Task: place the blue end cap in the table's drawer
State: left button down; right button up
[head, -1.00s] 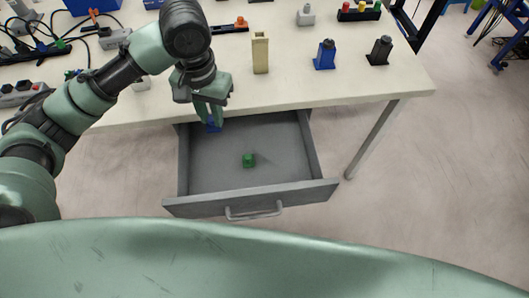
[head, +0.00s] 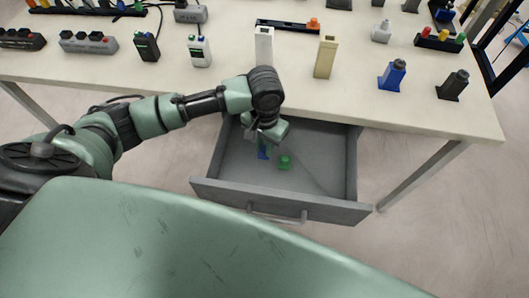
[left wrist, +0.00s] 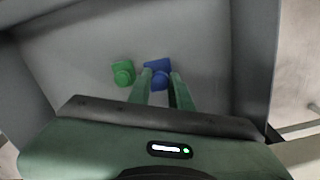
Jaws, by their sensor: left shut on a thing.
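The blue end cap (head: 263,153) is inside the open grey drawer (head: 330,198), towards its left side. My left gripper (head: 263,143) reaches down into the drawer and is shut on the cap. In the left wrist view the cap (left wrist: 157,65) sits between the two green fingertips (left wrist: 161,78), low over the drawer floor. I cannot tell whether it touches the floor. A green end cap (head: 285,162) lies on the floor just right of it, also in the left wrist view (left wrist: 123,72). My right gripper is not in view.
The table (head: 240,93) is above and behind the drawer. A white block (head: 264,45), a beige block (head: 326,57), a blue piece (head: 393,75) and a dark piece (head: 453,86) stand near its front edge. The drawer's right half is bare.

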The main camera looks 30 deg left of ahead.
aim_at(264, 148)
pick_arm(q)
notch_tip(264, 148, down, 4)
jog(key=shift+r, duration=0.1)
jog(key=shift+f, duration=0.25)
jog(key=c, duration=1.3)
grip_release()
jog(key=shift+r, duration=0.35)
notch_tip(264, 148, up, 12)
jog(key=shift+f+p, duration=0.2)
jog(key=shift+p, duration=0.25)
